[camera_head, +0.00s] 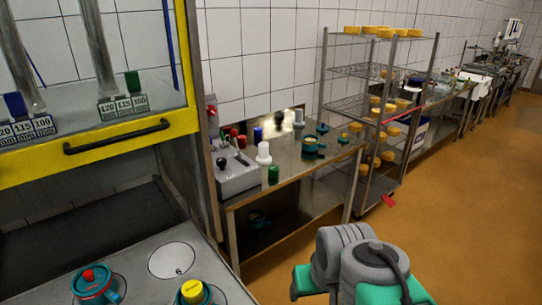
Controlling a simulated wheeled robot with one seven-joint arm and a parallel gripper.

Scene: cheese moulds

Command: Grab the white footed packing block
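A small white upright piece with a wider base (264,155) stands on the steel table (295,170) in the middle of the head view. It looks like the white footed packing block, but it is too small to be sure. Another white piece (298,118) stands farther back on the same table, near the wall. A grey and green part of my arm shows at the bottom right, well apart from the table. My gripper's fingers are not visible.
A green cylinder (273,174), a white box with knobs (237,178) and teal pots (311,145) share the table. A wire rack (322,75) with yellow cheeses stands right of it. A yellow-framed cabinet (95,140) is at left. The orange floor (470,190) is clear at right.

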